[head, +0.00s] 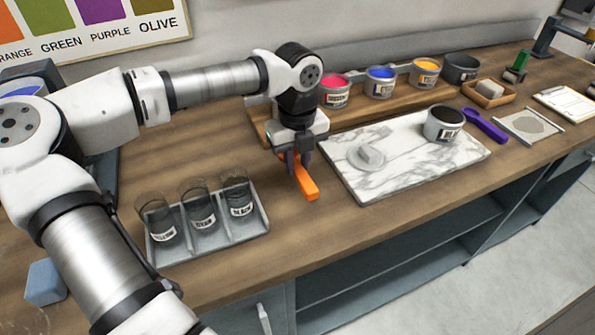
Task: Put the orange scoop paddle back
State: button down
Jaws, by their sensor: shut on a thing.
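The orange scoop paddle (304,182) is in my gripper (299,163), left of the marble slab. My gripper points down and is shut on the paddle, whose orange end sticks out toward the table's front edge. Whether the paddle touches the wooden top is hard to tell. The part between the fingers is hidden.
A grey rack (212,237) with labelled glass jars stands at the front left. The marble slab (350,186) holds a grey tub (443,124) and a pale round piece (366,157). A purple paddle (485,125) lies right of the tub. Ink cans (380,83) stand on a wooden shelf behind.

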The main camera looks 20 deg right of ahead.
aim_at(297, 166)
jog(key=shift+f+p, duration=0.4)
jog(key=shift+f, duration=1.8)
jog(key=shift+f, duration=0.1)
jog(key=c, duration=1.3)
grip_release()
jog(key=shift+o, duration=0.2)
notch_tip(297, 166, up, 12)
jog(key=shift+r+b, duration=0.15)
jog(key=shift+b, duration=0.95)
